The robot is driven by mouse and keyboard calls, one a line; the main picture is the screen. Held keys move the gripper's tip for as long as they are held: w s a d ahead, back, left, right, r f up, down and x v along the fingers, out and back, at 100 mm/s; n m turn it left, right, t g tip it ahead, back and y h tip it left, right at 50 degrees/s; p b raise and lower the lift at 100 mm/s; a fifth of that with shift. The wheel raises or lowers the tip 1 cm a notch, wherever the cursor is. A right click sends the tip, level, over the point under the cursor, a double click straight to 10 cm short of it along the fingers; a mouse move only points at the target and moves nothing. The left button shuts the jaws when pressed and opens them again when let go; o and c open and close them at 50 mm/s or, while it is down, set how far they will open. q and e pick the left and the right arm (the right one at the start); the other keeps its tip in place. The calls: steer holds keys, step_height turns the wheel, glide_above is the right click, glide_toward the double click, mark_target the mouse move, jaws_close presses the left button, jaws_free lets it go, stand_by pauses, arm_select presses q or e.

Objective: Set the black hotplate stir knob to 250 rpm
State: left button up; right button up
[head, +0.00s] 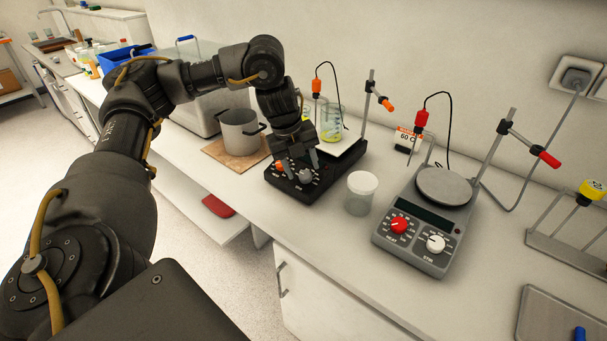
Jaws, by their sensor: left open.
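The black hotplate (328,176) stands on the white bench, with a beaker (331,124) of yellowish liquid on its pale top plate. Its front panel has an orange knob (281,167) on the left and a grey stir knob (305,176) on the right. My left gripper (300,164) is open and points down over the panel, its fingers close to the stir knob. I cannot tell whether they touch it. The gripper hides part of the panel, and the knob's setting is too small to read. My right gripper is not in view.
A grey hotplate (419,251) with red and white knobs stands to the right. A white-lidded jar (361,193) is between the hotplates. A metal pot (240,131) on a wooden board is to the left. Stand rods and probe cables rise behind. A tray (552,318) lies front right.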

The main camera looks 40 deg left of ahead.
arm_select(q)
steer(key=shift+x, duration=0.8)
steer(key=shift+w+f, duration=0.1)
steer(key=shift+f, duration=0.15)
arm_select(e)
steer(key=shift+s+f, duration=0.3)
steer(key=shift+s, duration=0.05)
arm_select(q)
steer(key=c, duration=1)
steer(key=shift+o, duration=0.2)
steer(key=shift+r+m+p, duration=0.2)
steer(key=shift+m+p, duration=0.1)
steer(key=shift+p, duration=0.1)
steer(key=m+p, duration=0.2)
steer(key=p, duration=0.1)
steer(key=shift+d, duration=0.1)
steer(key=shift+f+m+g+y+p, duration=0.15)
steer(key=shift+m+g+y+p, duration=0.2)
steer(key=shift+m+p, duration=1.2)
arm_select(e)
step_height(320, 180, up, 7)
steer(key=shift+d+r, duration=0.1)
